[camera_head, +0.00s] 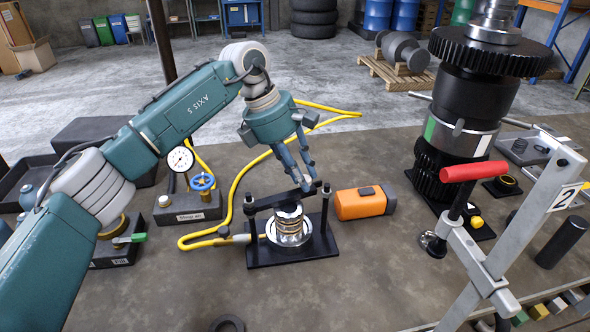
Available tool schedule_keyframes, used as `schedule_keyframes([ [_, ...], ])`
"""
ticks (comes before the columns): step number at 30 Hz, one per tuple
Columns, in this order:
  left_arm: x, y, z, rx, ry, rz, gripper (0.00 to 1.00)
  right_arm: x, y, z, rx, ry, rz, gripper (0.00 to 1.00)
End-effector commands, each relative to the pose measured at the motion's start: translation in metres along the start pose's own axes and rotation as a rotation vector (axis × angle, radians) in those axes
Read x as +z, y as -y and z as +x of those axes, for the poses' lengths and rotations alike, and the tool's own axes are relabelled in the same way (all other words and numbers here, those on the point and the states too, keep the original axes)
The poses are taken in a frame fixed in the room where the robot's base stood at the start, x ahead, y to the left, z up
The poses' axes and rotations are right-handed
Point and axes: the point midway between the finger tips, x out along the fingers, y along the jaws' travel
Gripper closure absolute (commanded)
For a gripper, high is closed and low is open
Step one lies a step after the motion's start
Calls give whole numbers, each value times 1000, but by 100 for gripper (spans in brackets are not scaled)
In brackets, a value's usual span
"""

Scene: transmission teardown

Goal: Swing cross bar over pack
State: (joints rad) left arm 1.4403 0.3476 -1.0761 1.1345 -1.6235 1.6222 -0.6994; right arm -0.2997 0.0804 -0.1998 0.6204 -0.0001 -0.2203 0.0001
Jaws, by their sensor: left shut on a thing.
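The black cross bar (272,200) lies across the top of a small black press frame on the workbench, spanning its two upright posts. The pack (289,222), a round metal stack with brass-coloured rings, stands under the bar on the frame's black base plate (292,257). My left gripper (306,185) comes down from above and is shut on the cross bar near its right end. Its fingers hide part of the bar there. My right gripper is not in view.
A yellow hose (232,192) curls around the frame's left and back. An orange tool (362,203) lies close on the right. A gauge block (187,208) stands left. A tall gear shaft (462,110) and a red-handled clamp (474,171) stand right. Bench in front is mostly clear.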

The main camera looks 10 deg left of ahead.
Motion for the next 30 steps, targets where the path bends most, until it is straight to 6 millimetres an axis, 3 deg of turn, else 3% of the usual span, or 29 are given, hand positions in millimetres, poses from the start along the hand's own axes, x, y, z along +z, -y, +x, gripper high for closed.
schedule_keyframes([
  [23, 9, 12, -1, -37, 9, 103, 100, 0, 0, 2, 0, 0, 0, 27],
  [24, 9, 12, -1, -36, 9, 103, 72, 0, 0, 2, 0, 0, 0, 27],
  [26, 9, 12, -1, -37, 8, 103, 60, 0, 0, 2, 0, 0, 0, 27],
  [30, 7, 12, 0, -39, 5, 101, 58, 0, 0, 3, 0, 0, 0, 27],
])
